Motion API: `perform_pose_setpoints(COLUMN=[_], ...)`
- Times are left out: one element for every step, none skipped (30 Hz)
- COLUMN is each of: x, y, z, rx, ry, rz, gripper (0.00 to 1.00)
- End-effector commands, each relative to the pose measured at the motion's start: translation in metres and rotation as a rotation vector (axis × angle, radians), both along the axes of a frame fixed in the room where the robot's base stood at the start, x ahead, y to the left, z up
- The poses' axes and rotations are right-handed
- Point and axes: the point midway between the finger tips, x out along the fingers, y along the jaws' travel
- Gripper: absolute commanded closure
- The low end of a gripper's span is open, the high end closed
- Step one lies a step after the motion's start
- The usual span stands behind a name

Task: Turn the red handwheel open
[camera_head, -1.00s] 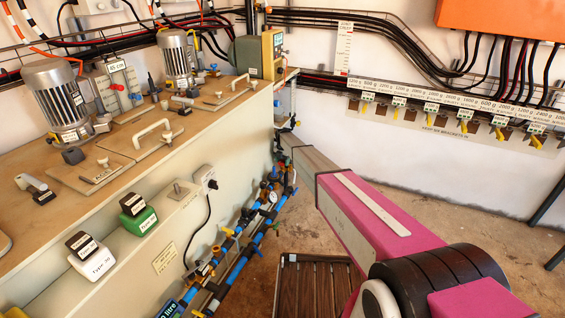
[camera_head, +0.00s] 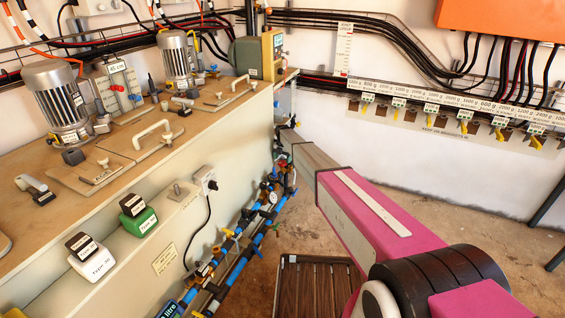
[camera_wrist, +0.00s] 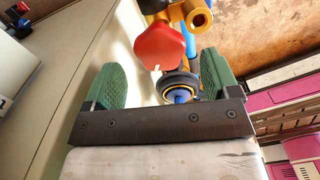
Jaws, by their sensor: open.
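The red handwheel (camera_wrist: 160,47) shows in the wrist view, just beyond the fingertips and near the middle between them. It sits beside a yellow pipe fitting (camera_wrist: 197,14). My gripper (camera_wrist: 162,72) is open, with its two green fingers apart on either side. Nothing is held between them; I cannot tell any contact with the handwheel. In the head view my pink and grey arm reaches toward the far end of the pipes, and the gripper's fingers cannot be made out there.
Blue pipes (camera_head: 240,252) with valves run low along the side of the cream cabinet (camera_head: 225,150). A slatted wooden pallet (camera_head: 305,285) lies on the floor right of them. A dark round fitting with a blue centre (camera_wrist: 181,95) is close below the handwheel in the wrist view.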

Motion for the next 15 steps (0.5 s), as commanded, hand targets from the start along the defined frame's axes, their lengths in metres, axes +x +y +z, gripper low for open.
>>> perform_pose_setpoints(x=[-0.001,-0.001,-0.001,-0.001,-0.001,-0.001,-0.001,-0.001,0.000,-0.001,-0.001,0.000,0.000,0.000,0.000], y=[0.000,0.000,0.000,0.000,0.000,0.000,0.000,0.000,0.000,0.000,0.000,0.000,0.000,0.000,0.000], z=[0.011,0.016,0.024,0.030,0.036,0.043,0.049,0.055,0.061,0.065,0.069,0.073,0.075,0.077,0.078], rx=[0.000,0.000,0.000,0.000,0.000,0.000,0.000,0.000,0.000,0.000,0.000,0.000,0.000,0.000,0.000], ry=[-0.001,-0.002,-0.001,-0.001,-0.001,-0.002,-0.002,-0.002,-0.001,-0.001,-0.001,-0.001,-0.001,-0.001,-0.001], rz=[0.000,0.000,0.000,0.000,0.000,0.000,0.000,0.000,0.000,0.001,0.001,0.001,0.001,0.001,0.001], gripper=[0.19,0.19,0.19,0.19,0.19,0.19,0.19,0.19,0.19,0.19,0.19,0.19,0.19,0.19,0.19])
